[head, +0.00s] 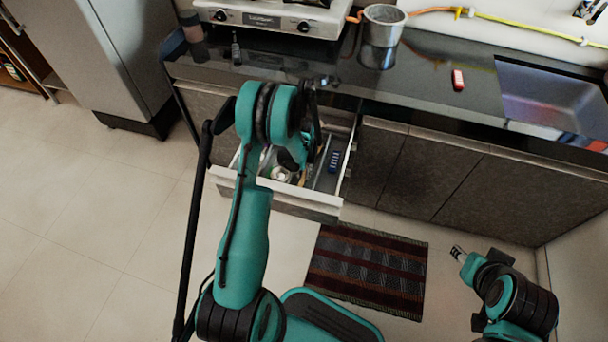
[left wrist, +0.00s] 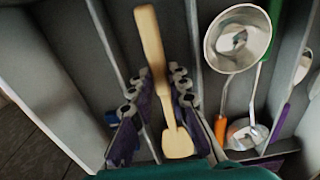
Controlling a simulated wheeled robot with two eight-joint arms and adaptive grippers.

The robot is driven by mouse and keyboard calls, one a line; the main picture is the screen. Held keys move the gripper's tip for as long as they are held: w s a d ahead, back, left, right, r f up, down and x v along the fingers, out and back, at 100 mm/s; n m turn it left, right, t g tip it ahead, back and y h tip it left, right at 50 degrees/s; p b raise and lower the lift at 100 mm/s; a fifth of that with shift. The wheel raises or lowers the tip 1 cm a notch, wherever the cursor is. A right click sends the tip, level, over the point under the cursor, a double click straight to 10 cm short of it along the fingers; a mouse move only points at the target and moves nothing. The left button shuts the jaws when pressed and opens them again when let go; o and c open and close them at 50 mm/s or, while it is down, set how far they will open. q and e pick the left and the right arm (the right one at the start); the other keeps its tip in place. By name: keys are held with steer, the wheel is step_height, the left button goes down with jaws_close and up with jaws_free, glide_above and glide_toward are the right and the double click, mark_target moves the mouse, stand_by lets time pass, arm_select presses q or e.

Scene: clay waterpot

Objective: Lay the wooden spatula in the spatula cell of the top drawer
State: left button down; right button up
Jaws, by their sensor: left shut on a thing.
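The wooden spatula (left wrist: 152,48) is pale and long, with its flat end toward the bottom of the left wrist view. My left gripper (left wrist: 157,92) is shut on it, one finger on each side. The spatula appears over a narrow compartment of the open top drawer (left wrist: 70,105), between two dividers; its height above the floor cannot be told. In the head view my left arm hides the spatula and most of the gripper over the drawer (head: 314,204). My right gripper (head: 458,252) is far from the drawer, at the lower right; its finger opening is unclear.
The neighbouring compartment holds a metal ladle (left wrist: 238,38) and other utensils with coloured handles. A blue item (head: 335,161) lies in the drawer's right part. The dark counter (head: 420,75) overhangs behind the drawer. A striped mat (head: 368,268) lies on the floor in front.

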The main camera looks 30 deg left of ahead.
arm_select(q)
steer(key=shift+r, duration=0.15)
steer(key=shift+f, duration=0.6)
steer(key=c, duration=1.5)
jaws_free()
steer(key=shift+o, duration=0.2)
